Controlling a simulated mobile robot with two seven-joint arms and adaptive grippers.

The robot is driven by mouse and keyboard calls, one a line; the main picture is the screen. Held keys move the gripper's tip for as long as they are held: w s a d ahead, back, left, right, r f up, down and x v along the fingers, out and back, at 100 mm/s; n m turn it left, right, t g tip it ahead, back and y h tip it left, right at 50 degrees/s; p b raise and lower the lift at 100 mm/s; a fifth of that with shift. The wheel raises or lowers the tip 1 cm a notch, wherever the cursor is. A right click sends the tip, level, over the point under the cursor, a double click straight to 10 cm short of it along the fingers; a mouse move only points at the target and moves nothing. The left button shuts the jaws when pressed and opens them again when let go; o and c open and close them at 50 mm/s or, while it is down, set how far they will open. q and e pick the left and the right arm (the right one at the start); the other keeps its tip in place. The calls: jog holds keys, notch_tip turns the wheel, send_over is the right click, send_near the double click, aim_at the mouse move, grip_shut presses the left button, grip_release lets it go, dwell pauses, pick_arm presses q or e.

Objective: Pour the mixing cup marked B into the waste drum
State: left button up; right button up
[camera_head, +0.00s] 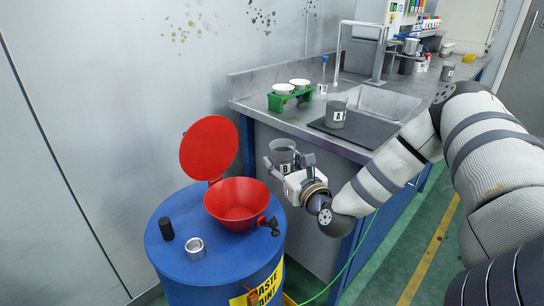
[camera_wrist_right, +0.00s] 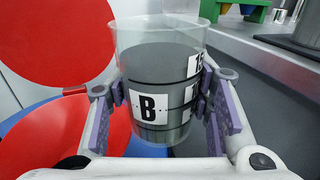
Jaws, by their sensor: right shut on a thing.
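The mixing cup marked B (camera_wrist_right: 148,85) is clear and holds grey contents. It stands upright in my right gripper (camera_wrist_right: 160,112), whose pads are on both its sides. In the head view the cup (camera_head: 283,151) is in the air just right of and above the drum's red funnel (camera_head: 226,204), with my right gripper (camera_head: 287,165) shut on it. The blue waste drum (camera_head: 172,259) stands at the lower left. Its red funnel is open, with the round red lid (camera_head: 208,147) raised behind it. My left gripper is not in view.
A black cylinder (camera_head: 166,229) and a small metal can (camera_head: 195,248) stand on the drum top. The wall is close behind the drum.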

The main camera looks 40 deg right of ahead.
jog(key=shift+d+r+n, duration=0.1)
jog(key=shift+r+n, duration=0.1)
jog(key=shift+n, duration=0.5)
jog(key=shift+o, duration=0.2)
jog(key=n, duration=0.1)
jog(key=f+n, duration=0.1)
jog(key=n, duration=0.1)
jog(key=n+g, duration=0.1)
jog(key=shift+d+f+p, duration=0.2)
jog(key=shift+f+p, duration=0.1)
jog(key=shift+p, duration=0.05)
jog(key=f+n, duration=0.2)
jog(key=n, duration=0.1)
jog(key=f+n, duration=0.1)
jog(key=f, duration=0.1)
jog(key=shift+a+g+h+b, duration=0.3)
jog(key=shift+a+g+b, duration=0.05)
jog(key=shift+g+b, duration=0.05)
jog(key=shift+n, duration=0.3)
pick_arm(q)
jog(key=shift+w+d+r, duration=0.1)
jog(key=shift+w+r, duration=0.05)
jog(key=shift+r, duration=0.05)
pick_arm(e)
jog(key=shift+r, duration=0.15)
